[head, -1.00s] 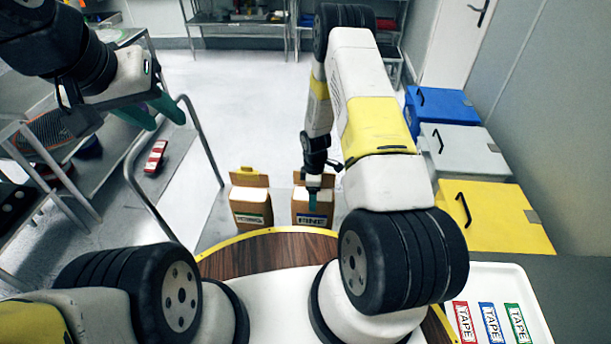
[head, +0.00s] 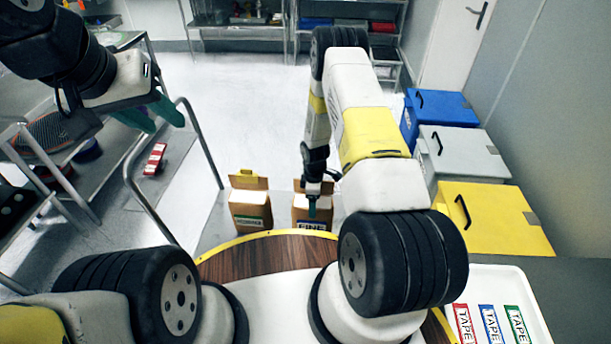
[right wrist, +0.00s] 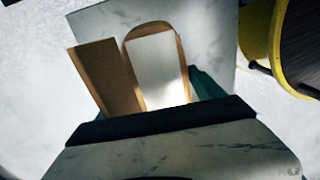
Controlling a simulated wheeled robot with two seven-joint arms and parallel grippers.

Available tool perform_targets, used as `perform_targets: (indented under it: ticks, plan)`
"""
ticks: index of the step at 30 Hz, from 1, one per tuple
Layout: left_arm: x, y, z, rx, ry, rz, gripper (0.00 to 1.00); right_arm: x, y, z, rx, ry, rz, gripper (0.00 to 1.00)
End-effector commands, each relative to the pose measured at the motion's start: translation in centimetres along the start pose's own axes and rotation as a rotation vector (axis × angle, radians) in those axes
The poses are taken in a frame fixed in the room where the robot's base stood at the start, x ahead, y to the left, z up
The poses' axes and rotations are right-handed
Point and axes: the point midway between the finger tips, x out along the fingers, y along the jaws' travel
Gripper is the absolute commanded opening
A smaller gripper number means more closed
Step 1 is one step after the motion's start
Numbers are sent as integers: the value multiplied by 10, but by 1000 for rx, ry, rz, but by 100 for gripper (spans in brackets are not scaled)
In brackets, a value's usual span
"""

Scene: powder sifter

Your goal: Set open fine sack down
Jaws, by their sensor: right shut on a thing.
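The fine sack (head: 313,224) is a brown paper sack with a blue-edged FINE label, just beyond the round wooden table edge in the head view. Its top is open, with a flap standing up; the right wrist view shows its pale contents (right wrist: 158,70). My right gripper (head: 312,203) points down and is shut on the sack, with teal fingers at its near side. I cannot tell whether the sack's base touches the surface below. My left gripper (head: 152,112) is open and empty, high at the left, far from the sack.
A similar open sack (head: 250,212) with a green-edged label stands just left of the fine sack. A curved metal rail (head: 150,205) is at the left. Blue (head: 437,107), grey (head: 463,150) and yellow (head: 490,220) boxes line the right. A white tray (head: 490,285) holds tape labels.

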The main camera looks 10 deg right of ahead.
Motion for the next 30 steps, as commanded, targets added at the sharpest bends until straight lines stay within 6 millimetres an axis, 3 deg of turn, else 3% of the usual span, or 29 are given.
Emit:
perform_targets:
  ticks: [1, 3, 4, 16, 30]
  plan:
    - [0, 0, 0, 0, 0, 0, 36, 1, 0, 0, 0, 0, 0, 83]
    - [0, 0, 0, 0, 0, 0, 36, 0, 0, 0, 0, 0, 0, 97]
    - [0, 0, 0, 0, 0, 0, 36, 0, 0, 0, 0, 0, 0, 99]
    - [0, 0, 0, 0, 0, 0, 36, -7, 0, 0, 1, 0, 1, 99]
    - [0, 0, 0, 0, 0, 0, 36, -98, 1, 0, 1, 1, 2, 99]
